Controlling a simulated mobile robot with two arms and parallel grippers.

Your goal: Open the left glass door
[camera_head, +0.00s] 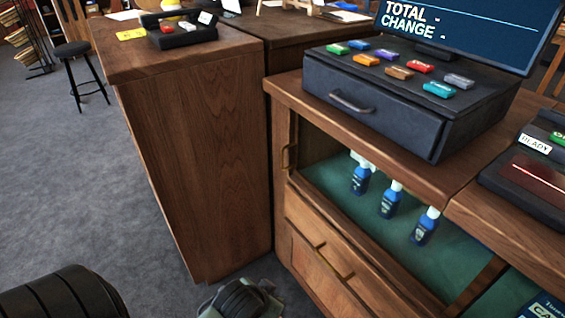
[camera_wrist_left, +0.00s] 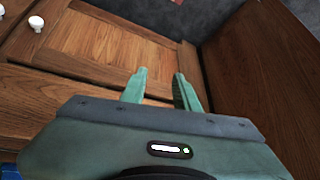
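In the head view, the wooden display cabinet (camera_head: 285,215) has a wide upper opening with a teal-lined inside. A small brass handle (camera_head: 290,157) sits upright on the wooden strip at its left edge. Glass is hard to make out, so I cannot tell how the left door stands. My left gripper's fingers (camera_wrist_left: 161,92) are apart and empty in the left wrist view, in front of a wooden panel (camera_wrist_left: 95,45). In the head view only part of my left wrist shows at the bottom centre; its fingertips are hidden. My right gripper is not in view.
Three blue spray bottles (camera_head: 390,199) stand inside the cabinet. A cash drawer (camera_head: 375,115) with coloured blocks rests on top. Below is a drawer front with a brass handle (camera_head: 333,262). A wooden counter (camera_head: 200,165) stands close on the left. Carpet (camera_head: 70,180) is free farther left.

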